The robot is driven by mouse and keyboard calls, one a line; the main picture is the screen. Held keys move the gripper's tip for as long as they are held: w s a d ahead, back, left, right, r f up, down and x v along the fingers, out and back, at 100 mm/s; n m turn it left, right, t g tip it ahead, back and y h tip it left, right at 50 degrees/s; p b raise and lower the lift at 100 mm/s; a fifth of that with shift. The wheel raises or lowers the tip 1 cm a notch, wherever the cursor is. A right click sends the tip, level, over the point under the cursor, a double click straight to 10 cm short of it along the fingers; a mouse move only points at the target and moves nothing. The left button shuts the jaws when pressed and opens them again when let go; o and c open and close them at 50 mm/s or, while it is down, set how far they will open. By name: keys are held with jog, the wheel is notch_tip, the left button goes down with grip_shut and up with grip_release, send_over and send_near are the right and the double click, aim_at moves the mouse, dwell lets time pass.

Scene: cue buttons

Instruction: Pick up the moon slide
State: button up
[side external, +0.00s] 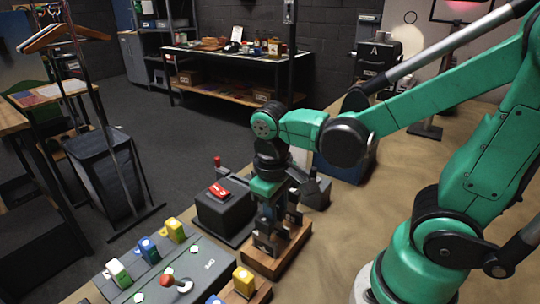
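My gripper (268,215) points straight down over a small wooden stand (272,268). Several dark upright pieces (280,232) stand on that wooden base, around and below the fingers. They may be slides, but their faces are too small to read, so I cannot tell which one is the moon slide. My fingertips blend with the dark pieces. I cannot tell whether they touch or hold one.
A dark box with a red top (219,190) stands left of the stand. A grey console (185,275) with several coloured blocks and a red-knobbed lever lies at front. A yellow block (243,281) sits on wood nearby. Bare tabletop (335,225) lies to the right.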

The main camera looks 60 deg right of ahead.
jog(key=shift+f, duration=0.6)
jog(key=shift+c, duration=0.2)
grip_shut()
jog(key=shift+r, duration=0.15)
notch_tip(320, 180, up, 20)
dwell(0.4)
jog(key=shift+w, duration=0.1)
